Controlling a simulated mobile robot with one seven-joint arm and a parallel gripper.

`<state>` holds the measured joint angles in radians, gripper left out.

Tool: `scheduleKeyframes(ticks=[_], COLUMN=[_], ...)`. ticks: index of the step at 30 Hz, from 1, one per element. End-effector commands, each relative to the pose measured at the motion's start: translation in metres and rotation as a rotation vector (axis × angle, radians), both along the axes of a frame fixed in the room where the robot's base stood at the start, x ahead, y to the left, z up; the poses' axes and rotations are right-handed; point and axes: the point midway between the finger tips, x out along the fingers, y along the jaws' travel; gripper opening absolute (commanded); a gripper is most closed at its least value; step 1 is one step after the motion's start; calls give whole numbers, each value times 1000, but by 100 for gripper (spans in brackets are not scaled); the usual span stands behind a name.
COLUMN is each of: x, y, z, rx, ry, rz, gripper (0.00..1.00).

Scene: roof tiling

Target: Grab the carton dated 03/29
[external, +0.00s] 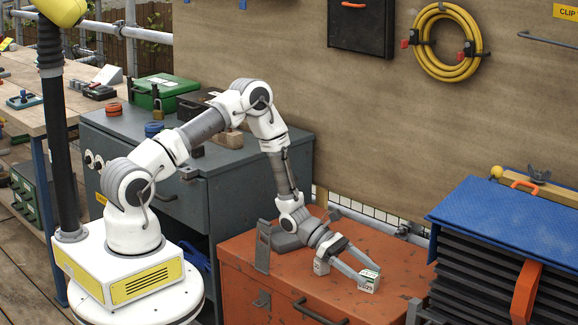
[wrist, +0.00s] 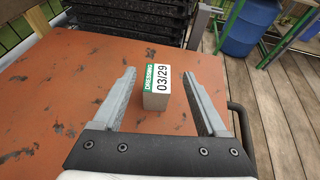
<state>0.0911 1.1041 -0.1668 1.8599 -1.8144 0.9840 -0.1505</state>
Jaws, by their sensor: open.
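The carton dated 03/29 is a small box with a white and green label reading DRESSING 03/29. It stands on the orange cabinet top, seen in the wrist view (wrist: 157,88) and in the external view (external: 369,282). My gripper (external: 363,268) is low over the cabinet top and open. In the wrist view my gripper's fingers (wrist: 159,74) lie on either side of this carton, with a gap on both sides.
The orange cabinet (external: 270,268) has a grey upright bracket (external: 263,247) at its left edge. A grey cabinet (external: 235,200) is behind my arm. The orange top around the dated carton is mostly clear.

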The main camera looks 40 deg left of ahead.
Motion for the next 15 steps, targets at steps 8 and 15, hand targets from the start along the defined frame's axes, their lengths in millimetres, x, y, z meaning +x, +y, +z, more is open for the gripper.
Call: scheduleKeyframes(ticks=[8, 15], x=[8, 10], y=[-35, -39], z=[-18, -19], rx=[1, 1], ry=[-1, 1], rz=[-4, -1], gripper=[75, 75])
